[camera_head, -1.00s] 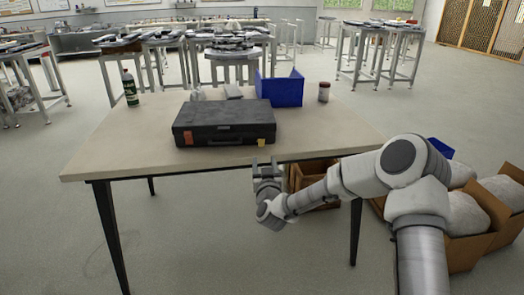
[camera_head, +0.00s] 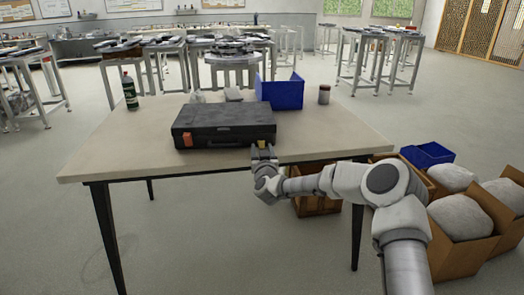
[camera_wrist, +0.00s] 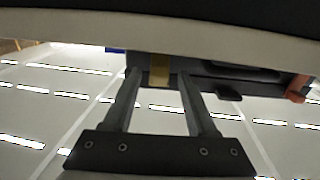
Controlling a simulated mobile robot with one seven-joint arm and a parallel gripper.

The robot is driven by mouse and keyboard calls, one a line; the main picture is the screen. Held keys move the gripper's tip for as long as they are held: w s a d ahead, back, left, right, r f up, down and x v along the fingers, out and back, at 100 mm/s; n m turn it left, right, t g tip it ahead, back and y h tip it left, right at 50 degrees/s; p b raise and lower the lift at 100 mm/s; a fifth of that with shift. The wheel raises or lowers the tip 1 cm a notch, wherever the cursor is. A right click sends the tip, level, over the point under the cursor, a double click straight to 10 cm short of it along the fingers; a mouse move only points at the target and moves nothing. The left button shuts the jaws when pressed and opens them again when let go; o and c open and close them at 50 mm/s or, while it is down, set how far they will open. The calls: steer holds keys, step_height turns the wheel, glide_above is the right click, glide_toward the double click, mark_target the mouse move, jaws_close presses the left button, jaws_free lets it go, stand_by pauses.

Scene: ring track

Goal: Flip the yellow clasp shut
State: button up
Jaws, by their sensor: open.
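The black case (camera_head: 222,120) lies closed on the table, its front facing me. The yellow clasp (camera_head: 262,143) is at the right end of its front, partly hidden by my gripper (camera_head: 264,152). In the wrist view the yellow clasp (camera_wrist: 159,76) shows between the two fingertips of my gripper (camera_wrist: 158,80), with a gap on each side. Whether a finger touches the clasp, I cannot tell. An orange clasp (camera_head: 187,141) is at the left of the case front; it also shows in the wrist view (camera_wrist: 298,90).
On the table stand a blue bin (camera_head: 280,93), a dark green bottle (camera_head: 129,91) and a jar (camera_head: 324,94). Boxes with pale sacks (camera_head: 460,208) stand on the floor at right. The table's left front is clear.

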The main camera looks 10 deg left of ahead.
jaws_close()
